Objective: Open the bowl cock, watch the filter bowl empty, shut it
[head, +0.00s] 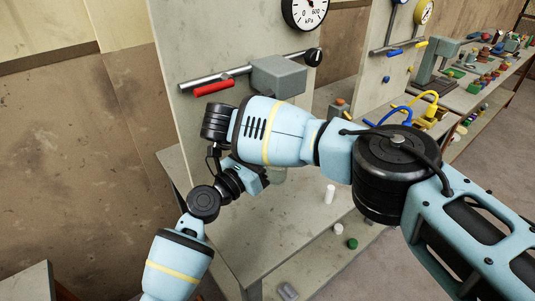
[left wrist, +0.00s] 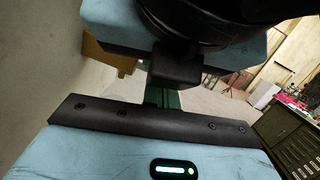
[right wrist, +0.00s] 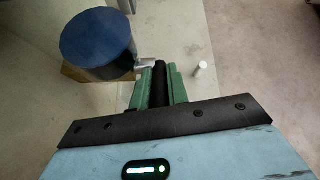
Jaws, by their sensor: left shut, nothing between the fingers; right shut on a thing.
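The filter's grey head block (head: 278,77) sits on the pipe on the upright panel. In the right wrist view my right gripper (right wrist: 160,85) is shut on a narrow black lever (right wrist: 160,78), with a small grey fitting (right wrist: 146,63) beside the tips. The lever seems to be the bowl cock's; its angle is unclear. In the left wrist view my left gripper (left wrist: 166,97) is shut and empty, its tips partly hidden by dark arm parts.
A red lever (head: 214,87), a black knob (head: 313,57) and a pressure gauge (head: 305,12) are on the panel. A white cylinder (head: 330,194) stands on the bench (head: 300,222). My two arms are close together in front of the panel.

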